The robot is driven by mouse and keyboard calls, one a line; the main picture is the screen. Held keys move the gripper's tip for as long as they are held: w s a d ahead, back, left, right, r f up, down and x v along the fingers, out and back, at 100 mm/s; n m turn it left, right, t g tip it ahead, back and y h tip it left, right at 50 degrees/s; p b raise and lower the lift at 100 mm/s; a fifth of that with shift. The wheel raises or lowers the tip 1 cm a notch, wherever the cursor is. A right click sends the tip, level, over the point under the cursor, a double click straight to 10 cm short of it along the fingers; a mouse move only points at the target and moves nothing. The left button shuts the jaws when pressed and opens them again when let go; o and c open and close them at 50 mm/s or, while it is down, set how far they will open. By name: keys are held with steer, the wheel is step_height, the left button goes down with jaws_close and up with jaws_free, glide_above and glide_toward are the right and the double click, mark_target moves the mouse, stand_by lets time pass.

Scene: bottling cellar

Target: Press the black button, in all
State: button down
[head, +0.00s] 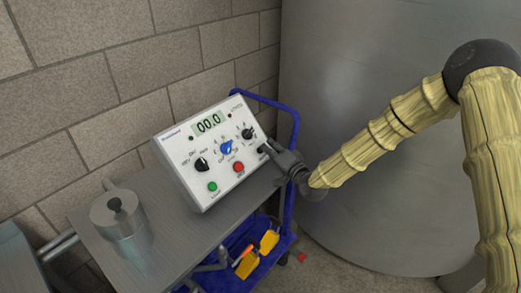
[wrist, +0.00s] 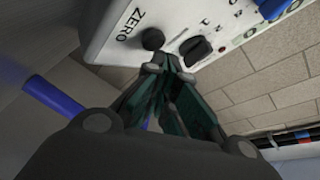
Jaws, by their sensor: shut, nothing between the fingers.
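The black button (wrist: 153,38) is a round cap beside the word ZERO on a white control panel (head: 180,141). In the head view the button (head: 261,149) shows small at the panel's right side, partly covered by my gripper (head: 268,144). My gripper is shut and empty, its fingertips at the panel face close to the button. In the wrist view the fingertips (wrist: 168,70) lie just below the button in the picture, with a black knob (wrist: 197,49) to the right. I cannot tell whether they touch the button. The display (head: 208,123) reads 00.0.
The panel also has a blue knob (head: 226,147), a green button (head: 212,187) and a red button (head: 238,167). It stands on a grey cart top (head: 165,225) with a metal canister (head: 120,222). A large steel tank (head: 370,80) stands behind my arm.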

steer(key=shift+s+d+r, duration=0.15)
steer(key=shift+d+r, duration=0.05)
stand_by(0.3)
steer(key=s+d+r+p, duration=0.2)
steer(key=d+r, duration=0.1)
steer(key=shift+s+r, duration=0.1)
steer(key=shift+r, duration=0.05)
stand_by(0.5)
stand_by(0.6)
